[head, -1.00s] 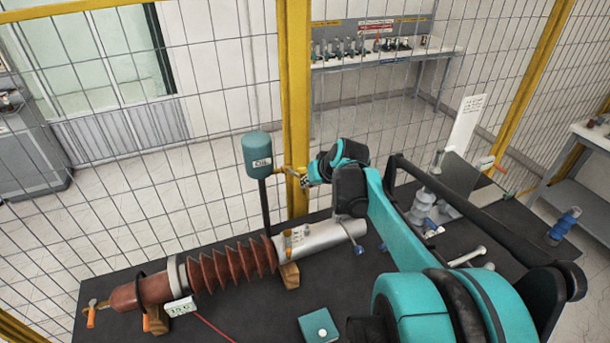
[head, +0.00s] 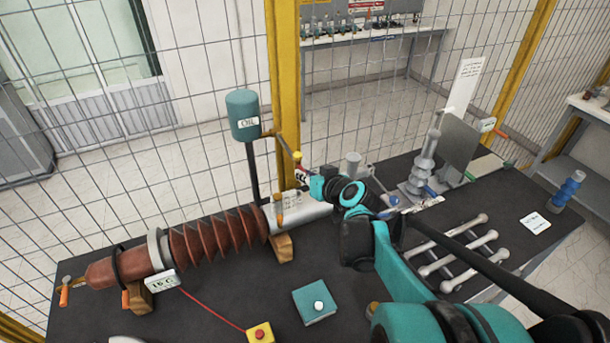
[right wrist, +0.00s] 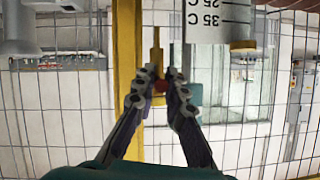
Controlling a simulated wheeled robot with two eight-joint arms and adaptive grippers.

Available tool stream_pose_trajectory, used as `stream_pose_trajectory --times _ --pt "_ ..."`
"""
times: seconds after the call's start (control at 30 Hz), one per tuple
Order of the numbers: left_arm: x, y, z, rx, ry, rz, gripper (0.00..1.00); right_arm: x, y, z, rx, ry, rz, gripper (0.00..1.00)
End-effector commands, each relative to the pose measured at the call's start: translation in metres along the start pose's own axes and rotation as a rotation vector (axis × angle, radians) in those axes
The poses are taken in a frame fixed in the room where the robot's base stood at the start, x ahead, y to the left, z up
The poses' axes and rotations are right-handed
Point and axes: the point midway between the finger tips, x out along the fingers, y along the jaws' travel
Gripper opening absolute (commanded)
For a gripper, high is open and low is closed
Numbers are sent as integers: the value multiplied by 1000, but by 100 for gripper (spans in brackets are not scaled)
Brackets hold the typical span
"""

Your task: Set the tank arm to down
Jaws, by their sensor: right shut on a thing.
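The teal oil tank (head: 242,115), marked OIL, stands on a dark post behind the table, in front of the yellow fence post. Its yellowish tank arm (head: 282,143) leaves the tank's right side and slopes down to the right, with its end at my right gripper (head: 301,172). The fingers cover part of that end. My left gripper is not in view.
The brown ribbed bushing (head: 215,233) lies on wooden blocks on the dark table (head: 230,295). A teal box (head: 315,302) with a white button, a yellow box with a red button (head: 260,333) and grey rods (head: 455,245) lie nearer. The wire fence stands behind.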

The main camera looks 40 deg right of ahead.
Motion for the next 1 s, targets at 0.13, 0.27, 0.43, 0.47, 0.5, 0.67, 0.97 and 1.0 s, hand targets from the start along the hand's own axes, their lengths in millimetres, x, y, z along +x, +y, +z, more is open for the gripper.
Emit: stream_pose_trajectory --times 0.13,0.27,0.43,0.47,0.5,0.67,0.97,1.0 --pt "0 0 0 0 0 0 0 0 0 -1 1 1 1 0" --pt "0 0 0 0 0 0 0 0 0 -1 1 1 1 14" --pt "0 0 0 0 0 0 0 0 0 -1 1 0 0 33" --pt "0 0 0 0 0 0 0 0 0 -1 1 0 0 33" --pt "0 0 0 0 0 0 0 0 0 -1 1 0 0 33" --pt "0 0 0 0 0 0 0 0 0 -2 1 0 0 33" --pt "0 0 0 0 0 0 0 -16 -7 -34 1 0 0 33" --pt "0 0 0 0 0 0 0 -19 -9 -40 1 0 0 33"
